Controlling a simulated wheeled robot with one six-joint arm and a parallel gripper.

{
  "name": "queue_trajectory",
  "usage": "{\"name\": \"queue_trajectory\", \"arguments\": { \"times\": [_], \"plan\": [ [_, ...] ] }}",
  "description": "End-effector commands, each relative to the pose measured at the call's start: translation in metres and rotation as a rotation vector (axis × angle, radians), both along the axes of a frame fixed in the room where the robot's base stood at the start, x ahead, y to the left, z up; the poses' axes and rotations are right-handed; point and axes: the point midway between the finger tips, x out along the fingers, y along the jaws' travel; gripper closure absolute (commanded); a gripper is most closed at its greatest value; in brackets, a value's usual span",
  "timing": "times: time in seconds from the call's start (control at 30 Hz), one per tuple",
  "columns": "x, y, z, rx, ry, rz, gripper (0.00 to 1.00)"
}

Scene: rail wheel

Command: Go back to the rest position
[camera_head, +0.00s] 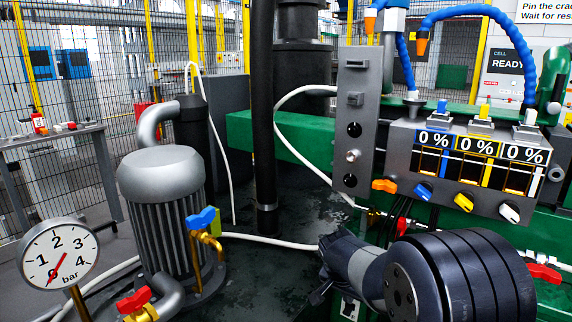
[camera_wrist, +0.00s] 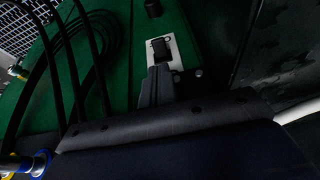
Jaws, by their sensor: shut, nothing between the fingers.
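My gripper (camera_wrist: 157,72) shows in the wrist view with its dark fingers together and nothing between them. It points toward a white plate with a black switch (camera_wrist: 161,49) on a green surface (camera_wrist: 117,45). Whether the fingertips touch the plate I cannot tell. In the head view my dark arm reaches in from the lower right, and my gripper (camera_head: 320,292) is low in the middle. The switch plate (camera_head: 349,309) shows just below it, partly cut off by the frame edge.
A control box (camera_head: 469,165) with three 0 % displays and coloured knobs stands at right. A grey switch panel (camera_head: 354,120) is left of it. A motor (camera_head: 165,205), a pressure gauge (camera_head: 58,255) and a red valve handle (camera_head: 134,300) stand at left. Black cables (camera_wrist: 75,60) hang near my gripper.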

Motion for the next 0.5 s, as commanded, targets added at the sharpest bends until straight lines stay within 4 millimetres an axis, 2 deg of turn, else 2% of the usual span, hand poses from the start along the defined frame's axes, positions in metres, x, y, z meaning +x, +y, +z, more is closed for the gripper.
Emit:
{"name": "queue_trajectory", "arguments": {
  "times": [0.03,0.2,0.5],
  "plan": [
    [-0.003,0.004,0.015,0.0,-0.008,0.002,1.0],
    [-0.012,0.01,0.039,-0.001,-0.008,0.003,1.0],
    [-0.019,0.014,0.057,-0.002,-0.005,0.002,1.0]
  ]
}}
